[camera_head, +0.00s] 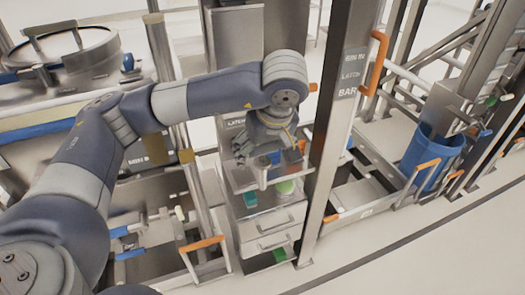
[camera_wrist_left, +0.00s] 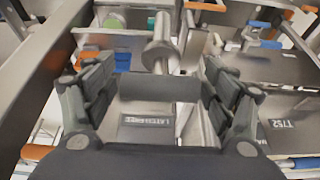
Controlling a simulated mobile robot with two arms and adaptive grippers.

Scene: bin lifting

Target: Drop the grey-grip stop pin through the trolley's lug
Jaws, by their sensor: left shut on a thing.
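My left gripper (camera_head: 275,158) reaches over the drawer trolley (camera_head: 272,222) from above. In the left wrist view its two fingers (camera_wrist_left: 160,92) stand at either side of a dark grey bar. This bar looks like the grey grip of the stop pin (camera_wrist_left: 160,87), held between the fingers. My right gripper is not in view.
An upright steel post (camera_head: 335,130) with an orange handle (camera_head: 375,62) stands close right of my left gripper. A blue bin (camera_head: 430,155) stands farther right. Green items lie on the trolley's shelf. A large lidded vessel (camera_head: 70,50) is at back left. Open floor (camera_head: 430,255) is at front right.

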